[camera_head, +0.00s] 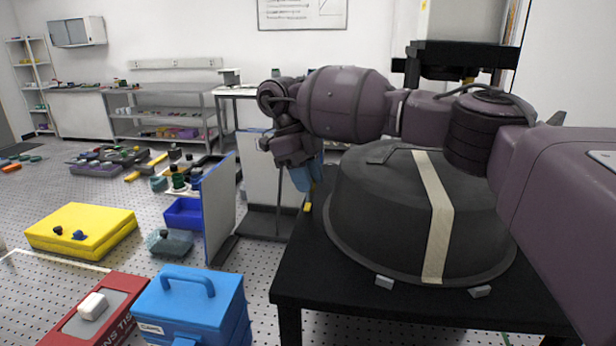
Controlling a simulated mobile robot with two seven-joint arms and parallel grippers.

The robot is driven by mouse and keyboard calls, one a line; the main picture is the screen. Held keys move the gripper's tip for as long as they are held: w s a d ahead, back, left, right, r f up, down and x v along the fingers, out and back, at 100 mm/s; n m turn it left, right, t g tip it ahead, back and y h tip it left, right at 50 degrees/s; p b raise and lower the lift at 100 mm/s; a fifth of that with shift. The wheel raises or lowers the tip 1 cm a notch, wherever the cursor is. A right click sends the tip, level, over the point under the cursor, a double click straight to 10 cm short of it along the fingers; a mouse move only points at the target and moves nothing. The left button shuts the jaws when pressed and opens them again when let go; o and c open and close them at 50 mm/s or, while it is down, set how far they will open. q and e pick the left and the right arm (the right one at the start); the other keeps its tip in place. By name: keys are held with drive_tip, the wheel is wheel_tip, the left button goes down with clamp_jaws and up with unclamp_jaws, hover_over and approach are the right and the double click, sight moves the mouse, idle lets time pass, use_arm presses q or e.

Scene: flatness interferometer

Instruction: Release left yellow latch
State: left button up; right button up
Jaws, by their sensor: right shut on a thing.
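The large dark round interferometer housing (385,215), with a cream strip over it, sits on a black table (300,272). My right arm reaches across above it from the right. My right gripper (308,190) points down at the housing's left side. It is shut on the left yellow latch (308,207), whose small yellow end shows just below the fingers at the table's left edge. The rest of the latch is hidden by the gripper. My left gripper is out of view.
Two small grey blocks (384,282) lie at the housing's front edge. A grey panel (218,212), a blue toolbox (190,302), a red case (98,312) and a yellow block (82,228) stand left of the table. Shelves (170,115) line the back wall.

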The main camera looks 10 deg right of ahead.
drive_tip(key=o, duration=0.9)
drive_tip(key=v, duration=1.1)
drive_tip(key=shift+s+p, duration=0.1)
drive_tip(key=shift+p, duration=0.3)
